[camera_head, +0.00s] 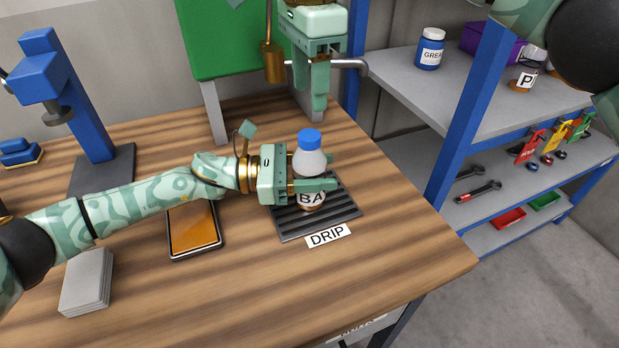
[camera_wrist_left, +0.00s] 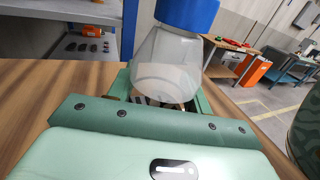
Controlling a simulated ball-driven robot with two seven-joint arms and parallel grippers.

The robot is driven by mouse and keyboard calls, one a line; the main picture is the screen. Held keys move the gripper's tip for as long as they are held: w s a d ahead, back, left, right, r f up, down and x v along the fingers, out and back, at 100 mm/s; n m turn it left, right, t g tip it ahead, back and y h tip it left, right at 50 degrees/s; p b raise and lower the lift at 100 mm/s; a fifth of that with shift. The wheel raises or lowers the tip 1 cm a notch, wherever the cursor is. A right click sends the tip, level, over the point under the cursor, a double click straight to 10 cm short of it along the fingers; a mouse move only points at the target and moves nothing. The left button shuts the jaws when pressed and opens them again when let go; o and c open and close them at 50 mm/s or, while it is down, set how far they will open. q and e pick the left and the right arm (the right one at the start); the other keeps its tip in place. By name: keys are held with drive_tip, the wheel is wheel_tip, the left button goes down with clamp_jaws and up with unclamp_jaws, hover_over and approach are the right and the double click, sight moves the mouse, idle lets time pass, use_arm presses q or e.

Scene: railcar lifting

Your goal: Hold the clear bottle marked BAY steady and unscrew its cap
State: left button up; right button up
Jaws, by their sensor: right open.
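The clear bottle (camera_head: 309,165) has a blue cap (camera_head: 309,139) and a label of which "BA" shows. It stands upright on a dark ribbed mat (camera_head: 343,209) with a "DRIP" tag. My left gripper (camera_head: 316,172) reaches in from the left and is shut on the bottle's body, one finger on the near side, one behind. In the left wrist view the bottle (camera_wrist_left: 167,62) is between the fingers, its blue cap (camera_wrist_left: 187,13) above them and seated on the neck. My right gripper (camera_head: 310,96) is open and empty, fingers down, above and behind the cap, apart from it.
A phone-like tablet (camera_head: 194,228) and a stack of grey plates (camera_head: 87,281) lie left of the mat. A blue stand (camera_head: 80,110) and a green panel (camera_head: 220,40) are at the back. A shelf unit (camera_head: 465,120) stands beyond the table's right edge.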

sight(310, 135)
use_arm(q)
clamp_jaws()
use_arm(e)
drive_tip(key=shift+f, duration=0.2)
drive_tip(key=shift+s+a+f+m, duration=0.1)
drive_tip(key=shift+a+m, duration=0.1)
drive_tip(key=shift+m, duration=0.1)
drive_tip(key=m, duration=1.3)
drive_tip(key=shift+m, duration=0.3)
drive_tip(key=m, duration=0.9)
drive_tip(key=shift+m, duration=0.3)
drive_tip(key=m, duration=0.6)
drive_tip(key=shift+d+r+m, duration=0.1)
drive_tip(key=shift+r+m, duration=0.15)
drive_tip(key=shift+m, duration=0.05)
drive_tip(key=m, duration=0.9)
drive_tip(key=shift+d+m, duration=0.1)
drive_tip(key=shift+m, duration=0.2)
drive_tip(key=shift+f, duration=0.25)
wheel_tip(310, 135, down, 8)
drive_tip(key=shift+r, duration=0.25)
